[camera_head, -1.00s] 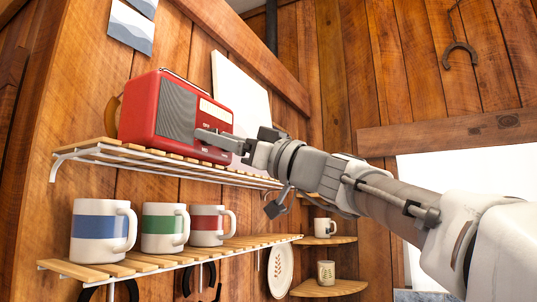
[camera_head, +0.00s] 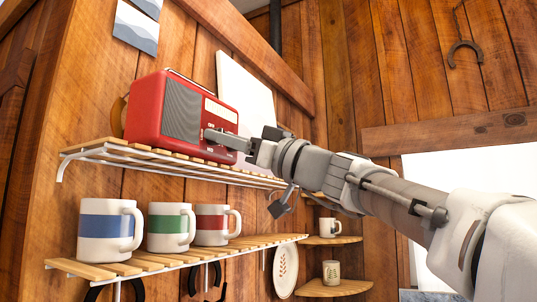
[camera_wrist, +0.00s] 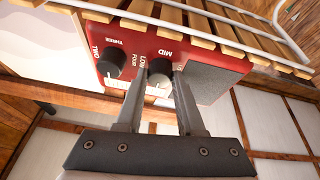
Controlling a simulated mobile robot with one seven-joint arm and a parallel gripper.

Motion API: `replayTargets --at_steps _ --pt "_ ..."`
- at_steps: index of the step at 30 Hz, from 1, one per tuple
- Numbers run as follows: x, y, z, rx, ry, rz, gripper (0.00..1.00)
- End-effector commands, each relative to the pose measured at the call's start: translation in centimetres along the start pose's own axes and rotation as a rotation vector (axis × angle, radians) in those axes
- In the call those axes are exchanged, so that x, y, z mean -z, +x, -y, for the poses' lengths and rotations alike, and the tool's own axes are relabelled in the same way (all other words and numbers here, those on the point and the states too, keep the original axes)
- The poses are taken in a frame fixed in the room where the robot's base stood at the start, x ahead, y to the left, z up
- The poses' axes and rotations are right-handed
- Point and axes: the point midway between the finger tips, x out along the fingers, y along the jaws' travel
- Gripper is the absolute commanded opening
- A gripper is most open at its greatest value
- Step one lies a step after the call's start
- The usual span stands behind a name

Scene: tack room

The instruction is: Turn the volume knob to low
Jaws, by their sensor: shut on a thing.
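The red radio (camera_head: 158,108) stands on the upper slatted shelf, its grey speaker grille facing left of my arm. In the wrist view its red panel (camera_wrist: 205,63) carries two black knobs. The volume knob (camera_wrist: 160,69), with the labels LOW and MID beside it, sits between my fingertips. My gripper (camera_wrist: 158,78) is shut on this knob, one finger on each side; it also shows against the radio front in the head view (camera_head: 212,136). The other knob (camera_wrist: 111,63), near TWO, THREE and FOUR, is apart from my fingers. The volume knob's exact pointer direction is unclear.
The upper shelf (camera_head: 110,150) has a white metal frame below the radio. Blue-, green- and red-banded mugs (camera_head: 105,229) stand on the lower shelf (camera_head: 120,268). A white panel (camera_head: 243,90) is behind the radio.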

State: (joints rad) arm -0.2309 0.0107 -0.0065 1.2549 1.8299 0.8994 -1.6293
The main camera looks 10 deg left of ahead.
Motion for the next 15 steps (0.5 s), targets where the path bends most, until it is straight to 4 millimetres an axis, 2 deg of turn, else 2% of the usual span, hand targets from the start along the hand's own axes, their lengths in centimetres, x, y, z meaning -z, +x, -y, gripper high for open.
replayTargets --at_steps 8,15 --pt "-0.23 -0.16 0.14 -0.049 0.115 0.006 0.00" --pt "0.01 -0.10 0.26 -0.128 0.307 0.017 0.00"
